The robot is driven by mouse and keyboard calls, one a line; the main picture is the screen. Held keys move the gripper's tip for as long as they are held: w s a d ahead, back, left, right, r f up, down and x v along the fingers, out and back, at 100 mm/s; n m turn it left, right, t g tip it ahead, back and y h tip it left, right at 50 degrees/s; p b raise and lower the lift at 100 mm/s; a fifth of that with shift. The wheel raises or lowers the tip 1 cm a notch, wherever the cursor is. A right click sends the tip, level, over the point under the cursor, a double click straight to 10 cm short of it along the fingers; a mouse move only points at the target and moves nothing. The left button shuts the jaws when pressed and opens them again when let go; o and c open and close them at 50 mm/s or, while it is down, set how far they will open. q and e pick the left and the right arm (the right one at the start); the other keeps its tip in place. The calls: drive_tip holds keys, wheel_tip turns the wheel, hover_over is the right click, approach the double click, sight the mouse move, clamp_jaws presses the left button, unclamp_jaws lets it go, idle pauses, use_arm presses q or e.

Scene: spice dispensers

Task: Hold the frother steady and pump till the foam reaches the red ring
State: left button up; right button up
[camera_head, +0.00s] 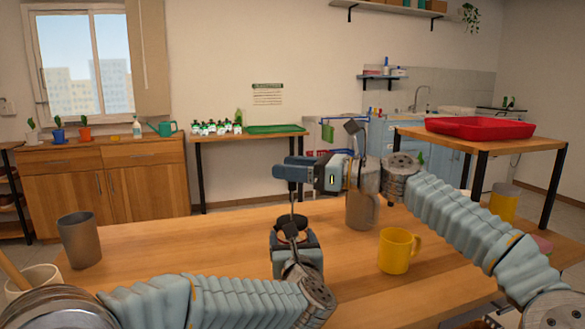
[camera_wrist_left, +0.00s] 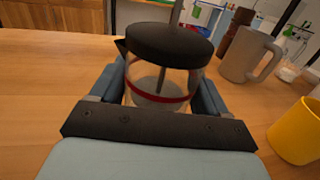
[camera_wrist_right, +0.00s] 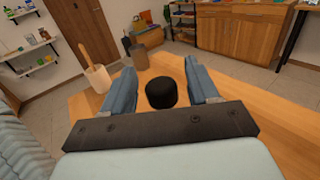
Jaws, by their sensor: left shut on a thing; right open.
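The frother is a clear glass jar with a black lid (camera_head: 292,224) and a thin plunger rod (camera_head: 293,205) standing up from it. In the left wrist view its black lid (camera_wrist_left: 163,45), red ring (camera_wrist_left: 158,97) and whitish contents show; the contents look to be below the ring. My left gripper (camera_head: 296,248) is shut around the jar, one finger on each side. My right gripper (camera_head: 287,172) is open above the lid, at the top of the rod. In the right wrist view the black plunger knob (camera_wrist_right: 161,93) sits between its spread fingers, with gaps beside it.
A yellow mug (camera_head: 395,251) and a grey mug (camera_head: 362,211) stand right of the frother. A grey cup (camera_head: 79,241) and a pale crock with a wooden handle (camera_head: 38,280) stand at the left. The tabletop (camera_head: 165,245) between the grey cup and the frother is clear.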

sight(293, 219)
clamp_jaws()
drive_tip(key=shift+f, duration=3.5)
unclamp_jaws()
drive_tip(key=v, duration=1.2)
drive_tip(key=shift+r, duration=0.1)
